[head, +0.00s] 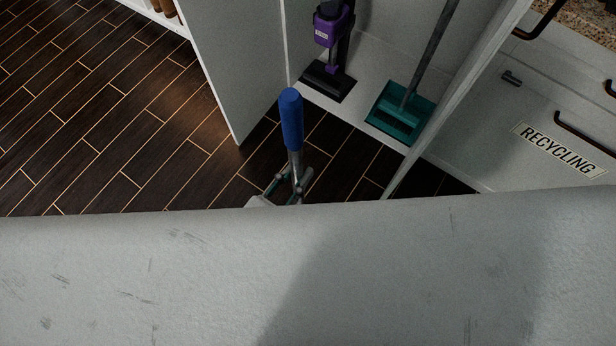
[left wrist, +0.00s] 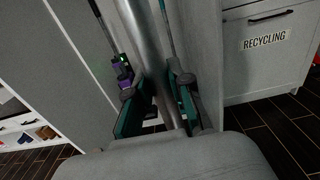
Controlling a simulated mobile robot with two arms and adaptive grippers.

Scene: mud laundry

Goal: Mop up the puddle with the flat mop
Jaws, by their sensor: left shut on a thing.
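A metal pole with a blue grip (head: 291,120) stands up between the fingers of my left gripper (head: 290,182). In the left wrist view the bare metal pole (left wrist: 143,35) runs between the two fingers of the gripper (left wrist: 160,105), which is shut on it. I take it for the flat mop's handle, but its lower end and head are hidden in both views. The puddle does not show in either view. My right gripper is not in view.
An open tall cabinet holds a purple vacuum (head: 331,32) and a teal-headed, long-handled tool (head: 400,114). Its door (head: 236,60) stands open at left. A drawer front marked RECYCLING (head: 560,151) is at right. Dark plank floor (head: 100,110) lies clear at left. A pale grey surface blocks the lower head view.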

